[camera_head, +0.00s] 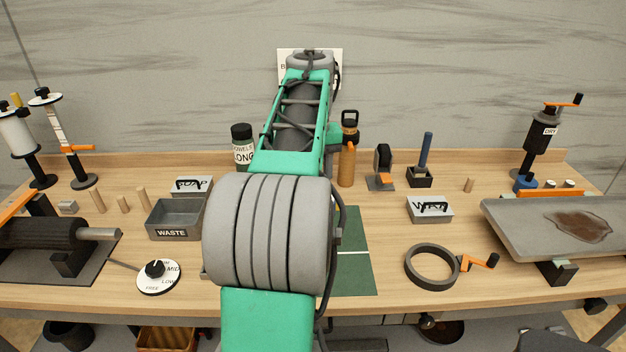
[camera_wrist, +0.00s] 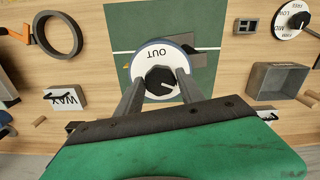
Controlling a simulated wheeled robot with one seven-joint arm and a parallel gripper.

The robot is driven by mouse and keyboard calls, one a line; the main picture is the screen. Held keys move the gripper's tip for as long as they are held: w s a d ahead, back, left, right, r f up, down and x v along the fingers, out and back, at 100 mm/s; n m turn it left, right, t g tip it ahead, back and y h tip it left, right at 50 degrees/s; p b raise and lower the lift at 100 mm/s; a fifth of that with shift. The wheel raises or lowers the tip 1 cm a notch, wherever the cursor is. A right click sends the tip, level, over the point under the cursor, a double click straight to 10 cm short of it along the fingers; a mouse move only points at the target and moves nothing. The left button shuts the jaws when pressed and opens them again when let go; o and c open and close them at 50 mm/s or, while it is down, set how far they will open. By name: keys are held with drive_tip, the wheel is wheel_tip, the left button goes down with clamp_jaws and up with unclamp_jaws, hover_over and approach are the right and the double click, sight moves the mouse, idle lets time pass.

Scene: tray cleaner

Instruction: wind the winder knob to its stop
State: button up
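In the wrist view, a black round knob (camera_wrist: 161,80) with a pale pointer mark sits on a white disc (camera_wrist: 149,54) marked "OUT", which reads upside down. My gripper (camera_wrist: 162,77) points down at it, with one dark finger on each side of the knob. The fingertips are close to the knob's sides; I cannot tell whether they press on it. The disc is over the green mat (camera_wrist: 129,20). In the head view my arm hides this knob, its disc and my gripper.
A second knob (camera_head: 155,268) on a "MID/LOW" dial stands at the front left. A grey "WASTE" bin (camera_head: 176,233) is left of my arm. A dark ring (camera_head: 432,247) with an orange crank, a "WAX" box (camera_head: 430,215) and a stained tray (camera_head: 520,235) are right.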

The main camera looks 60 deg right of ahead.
drive_tip(key=o, duration=0.3)
drive_tip(key=shift+o, duration=0.2)
wheel_tip(320, 180, up, 8)
drive_tip(key=shift+f+p, duration=0.1)
drive_tip(key=shift+p, duration=0.8)
